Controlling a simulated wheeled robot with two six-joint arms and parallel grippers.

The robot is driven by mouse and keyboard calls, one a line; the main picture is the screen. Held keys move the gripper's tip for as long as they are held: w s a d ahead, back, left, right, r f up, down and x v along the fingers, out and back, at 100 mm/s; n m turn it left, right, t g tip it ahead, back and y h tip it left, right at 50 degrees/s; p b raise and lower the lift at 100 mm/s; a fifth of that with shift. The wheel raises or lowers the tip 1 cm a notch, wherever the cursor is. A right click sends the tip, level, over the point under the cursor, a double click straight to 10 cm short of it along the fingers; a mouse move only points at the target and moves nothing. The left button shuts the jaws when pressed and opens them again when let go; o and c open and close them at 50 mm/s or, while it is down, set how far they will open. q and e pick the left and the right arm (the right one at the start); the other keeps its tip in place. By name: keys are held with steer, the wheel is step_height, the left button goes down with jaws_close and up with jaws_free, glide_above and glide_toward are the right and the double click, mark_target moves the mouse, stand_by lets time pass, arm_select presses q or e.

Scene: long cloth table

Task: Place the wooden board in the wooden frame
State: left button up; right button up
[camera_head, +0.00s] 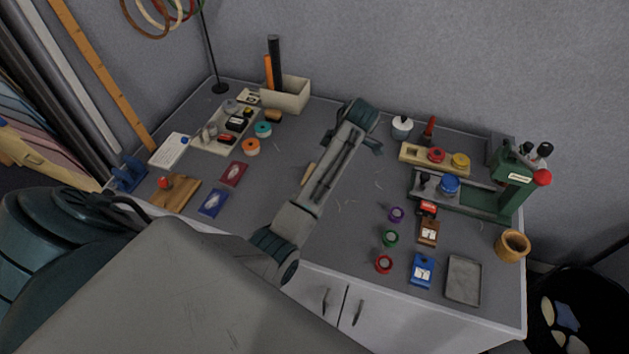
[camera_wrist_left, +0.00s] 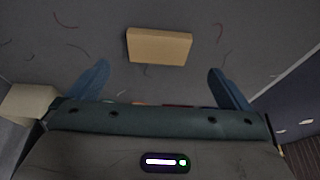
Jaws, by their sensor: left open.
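The wooden board, a small plain tan block (camera_head: 308,174), lies on the grey table beside my left forearm, which hides part of it in the head view. The left wrist view shows it whole (camera_wrist_left: 159,47), lying flat just beyond and between the fingertips. My left gripper (camera_wrist_left: 158,68) is open and empty, apart from the block. A tan wooden frame (camera_head: 446,166) sits at the back right; its left part has an open square recess, and a red and a yellow round piece sit on the rest of it. My right gripper is not in view.
A green press (camera_head: 515,180) stands at the right, near a wooden cup (camera_head: 512,246). Coloured spools, small meters and a grey tray (camera_head: 463,280) fill the front right. A beige bin (camera_head: 287,95) and sorted parts stand at the back left.

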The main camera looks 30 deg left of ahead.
arm_select(q)
steer(key=shift+x, duration=0.8)
steer(key=p+x, duration=0.2)
steer(key=x, duration=0.2)
steer(key=shift+a+f, duration=0.3)
steer(key=shift+f, duration=0.3)
steer(key=c, duration=0.9)
